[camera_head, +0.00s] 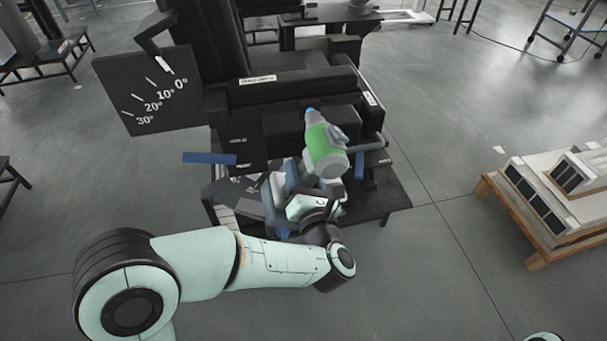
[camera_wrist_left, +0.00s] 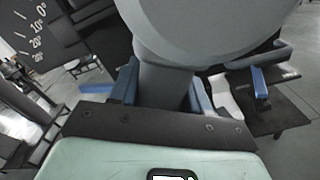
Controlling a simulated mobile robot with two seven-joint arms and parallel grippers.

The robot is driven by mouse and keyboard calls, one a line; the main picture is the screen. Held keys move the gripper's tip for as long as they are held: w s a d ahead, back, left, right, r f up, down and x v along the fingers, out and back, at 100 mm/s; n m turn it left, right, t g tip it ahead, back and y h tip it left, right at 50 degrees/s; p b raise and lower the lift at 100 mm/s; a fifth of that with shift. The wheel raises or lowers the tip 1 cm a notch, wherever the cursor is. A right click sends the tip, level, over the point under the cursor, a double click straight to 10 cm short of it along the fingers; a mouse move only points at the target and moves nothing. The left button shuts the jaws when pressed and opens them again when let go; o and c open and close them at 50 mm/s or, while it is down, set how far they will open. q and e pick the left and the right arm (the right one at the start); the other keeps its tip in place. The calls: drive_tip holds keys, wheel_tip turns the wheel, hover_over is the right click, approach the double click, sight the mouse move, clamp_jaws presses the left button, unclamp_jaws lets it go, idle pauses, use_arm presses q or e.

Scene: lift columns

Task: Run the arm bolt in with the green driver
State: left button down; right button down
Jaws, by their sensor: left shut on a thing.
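The green driver (camera_head: 322,145) has a green and grey body and a small blue tip, which points up and away toward the black seat (camera_head: 300,90). My left gripper (camera_head: 302,180) is shut on the driver and holds it in front of the seat's side. In the left wrist view the driver's grey body (camera_wrist_left: 200,30) fills the top, with its narrower grip (camera_wrist_left: 163,88) between the blue-grey fingers of my left gripper (camera_wrist_left: 163,80). I cannot make out the arm bolt, nor whether the driver's tip touches anything. My right gripper is out of view.
A black plate (camera_head: 148,90) marked in degrees stands left of the seat. Blue bars (camera_head: 209,158) stick out at the seat's sides. A low dark stand (camera_head: 395,200) carries the seat. A wooden pallet (camera_head: 530,240) with pale panels is at the right. Floor between is clear.

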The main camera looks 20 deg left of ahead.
use_arm(q)
drive_tip(key=shift+w+a+r+b, duration=0.15)
drive_tip(key=shift+w+a+b, duration=0.1)
drive_tip(key=shift+b, duration=0.8)
idle(1.7)
drive_tip(key=shift+w+a+r+b, duration=0.1)
drive_tip(key=shift+w+a+b, duration=0.2)
drive_tip(key=shift+b, duration=0.75)
idle(1.9)
drive_tip(key=shift+d, duration=0.2)
drive_tip(key=shift+s+d, duration=0.15)
drive_tip(key=shift+s, duration=0.1)
drive_tip(key=shift+b+v, duration=0.5)
drive_tip(key=shift+v, duration=1.5)
drive_tip(key=shift+s+d, duration=0.1)
